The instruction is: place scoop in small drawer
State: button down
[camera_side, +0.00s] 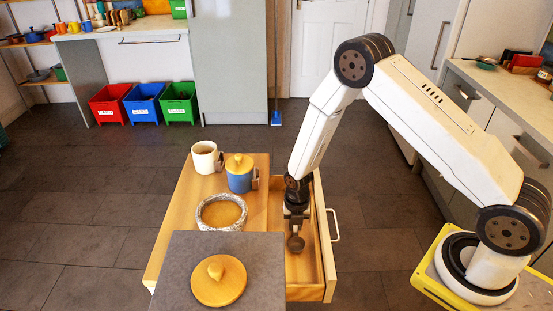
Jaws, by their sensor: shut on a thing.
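The small drawer (329,283) is pulled out from the right side of a wooden cabinet, with a pale handle on its right front. My gripper (297,211) points down over the open drawer and is shut on the scoop. The scoop (295,243) shows as a small dark round bowl hanging below my gripper, over or inside the drawer. I cannot tell whether it touches the drawer floor. The scoop's handle is mostly hidden by my gripper.
On the cabinet top (172,235) stand a white mug (204,164), a blue jar (239,182) with a wooden lid and a round pot (203,226) with orange-brown contents. A raised grey surface (180,265) in front holds a round wooden lid (219,288).

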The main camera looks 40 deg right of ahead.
jog(key=shift+f, duration=0.1)
jog(key=c, duration=0.6)
grip_release()
jog(key=shift+r, duration=6.15)
